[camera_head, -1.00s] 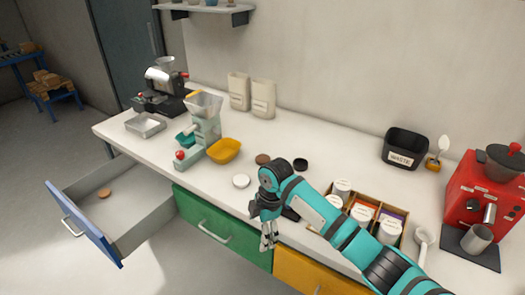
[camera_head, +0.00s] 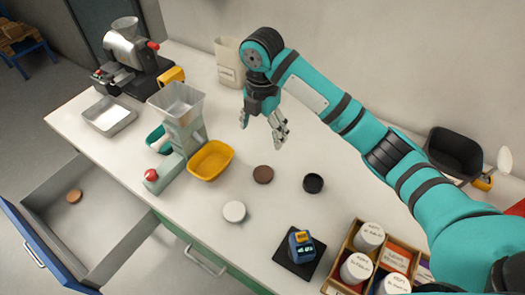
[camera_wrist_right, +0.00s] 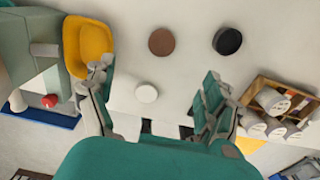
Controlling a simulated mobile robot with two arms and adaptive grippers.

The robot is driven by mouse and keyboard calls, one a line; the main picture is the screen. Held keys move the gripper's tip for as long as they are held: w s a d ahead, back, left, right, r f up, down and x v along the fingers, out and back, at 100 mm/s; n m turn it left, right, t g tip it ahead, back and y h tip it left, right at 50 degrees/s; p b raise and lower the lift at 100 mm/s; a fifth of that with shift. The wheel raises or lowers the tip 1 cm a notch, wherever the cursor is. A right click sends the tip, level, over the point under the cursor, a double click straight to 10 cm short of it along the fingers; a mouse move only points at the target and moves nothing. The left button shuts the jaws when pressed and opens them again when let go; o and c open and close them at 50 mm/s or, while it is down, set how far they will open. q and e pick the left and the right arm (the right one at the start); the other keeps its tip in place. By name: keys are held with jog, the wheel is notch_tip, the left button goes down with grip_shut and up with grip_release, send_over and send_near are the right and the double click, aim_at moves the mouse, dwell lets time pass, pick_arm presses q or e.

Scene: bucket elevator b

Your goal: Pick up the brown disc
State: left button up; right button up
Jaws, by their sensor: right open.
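A dark brown disc (camera_head: 263,174) lies flat on the white counter, between the yellow bowl and a black disc. It also shows in the right wrist view (camera_wrist_right: 162,42), at the top middle, beyond the fingertips. My right gripper (camera_head: 262,134) is open and empty, raised above the counter behind the brown disc in the head view. In the wrist view its two fingers (camera_wrist_right: 156,76) are spread wide, with nothing between them in their grasp. A lighter brown disc (camera_head: 74,196) lies in the open drawer at the left. My left gripper is not in view.
A white disc (camera_head: 234,212) and the black disc (camera_head: 313,183) lie near the brown one. A yellow bowl (camera_head: 211,160) and a dispenser (camera_head: 182,130) stand left. A blue device on a black plate (camera_head: 299,252) and a jar box (camera_head: 344,262) are in front.

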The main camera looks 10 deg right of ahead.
jog(key=p, duration=0.2)
send_over(263, 173)
notch_tip(263, 173, down, 10)
jog(key=shift+r, duration=0.15)
notch_tip(263, 173, down, 2)
jog(key=shift+f, duration=0.1)
jog(key=shift+f+p, duration=0.25)
jog(key=shift+p, duration=0.1)
notch_tip(263, 173, down, 4)
jog(key=shift+s+r+p, duration=0.1)
jog(key=shift+r+p, duration=0.05)
jog(key=shift+p, duration=0.5)
jog(key=shift+f, duration=0.35)
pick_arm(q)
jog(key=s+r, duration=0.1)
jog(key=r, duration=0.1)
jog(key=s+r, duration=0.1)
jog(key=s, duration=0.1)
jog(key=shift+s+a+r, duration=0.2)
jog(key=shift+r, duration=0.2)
pick_arm(e)
jog(key=shift+c, duration=0.4)
